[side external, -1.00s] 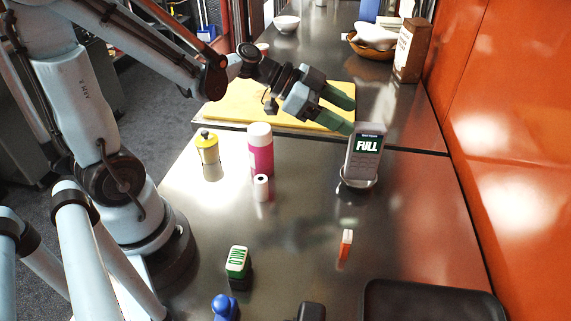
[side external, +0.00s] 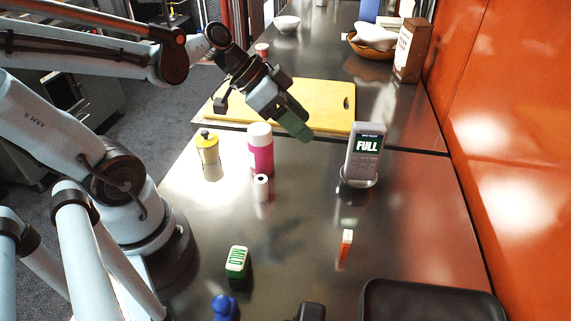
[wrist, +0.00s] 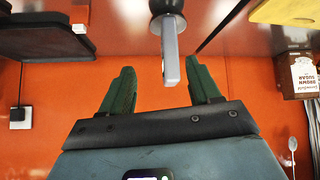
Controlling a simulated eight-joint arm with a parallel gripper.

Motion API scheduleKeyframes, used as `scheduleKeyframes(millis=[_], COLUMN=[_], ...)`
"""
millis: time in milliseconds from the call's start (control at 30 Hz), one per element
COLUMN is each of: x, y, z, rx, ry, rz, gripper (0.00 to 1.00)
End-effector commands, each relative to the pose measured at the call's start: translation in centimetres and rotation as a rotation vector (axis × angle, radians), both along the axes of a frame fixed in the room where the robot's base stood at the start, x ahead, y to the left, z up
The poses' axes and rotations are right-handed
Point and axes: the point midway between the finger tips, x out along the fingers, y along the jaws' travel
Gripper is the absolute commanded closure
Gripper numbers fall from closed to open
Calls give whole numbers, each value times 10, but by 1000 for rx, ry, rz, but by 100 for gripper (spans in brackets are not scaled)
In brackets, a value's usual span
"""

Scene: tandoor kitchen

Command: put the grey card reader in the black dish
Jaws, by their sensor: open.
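The grey card reader (side external: 367,146), its screen reading FULL, stands upright with a slight tilt on a small round dark stand (side external: 357,182) at the right of the steel counter. In the wrist view the card reader (wrist: 171,48) shows edge-on beyond the fingers, in line with the gap between them. My gripper (side external: 300,132) is open and empty, in the air left of the card reader, fingers angled down. Its green fingers (wrist: 162,85) are spread in the wrist view. The black dish (side external: 425,302), a rounded rectangular tray, lies at the front right, partly cut off. It also shows in the wrist view (wrist: 45,42).
A green box (side external: 238,262) is front left. A yellow board (side external: 325,100) lies behind.

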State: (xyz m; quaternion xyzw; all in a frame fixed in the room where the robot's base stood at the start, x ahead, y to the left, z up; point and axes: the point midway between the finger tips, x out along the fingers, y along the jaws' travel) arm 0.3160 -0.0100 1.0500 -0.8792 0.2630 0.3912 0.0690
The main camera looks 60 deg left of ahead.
Motion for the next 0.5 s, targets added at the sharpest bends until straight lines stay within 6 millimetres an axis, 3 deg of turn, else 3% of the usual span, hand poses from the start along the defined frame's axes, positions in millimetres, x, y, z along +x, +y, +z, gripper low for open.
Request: scheduleKeyframes(millis=[200, 500], x=[-20, -26], y=[0, 9], z=[-15, -11], rx=[88, 122], ry=[139, 113], rz=[287, 520], gripper=[38, 38])
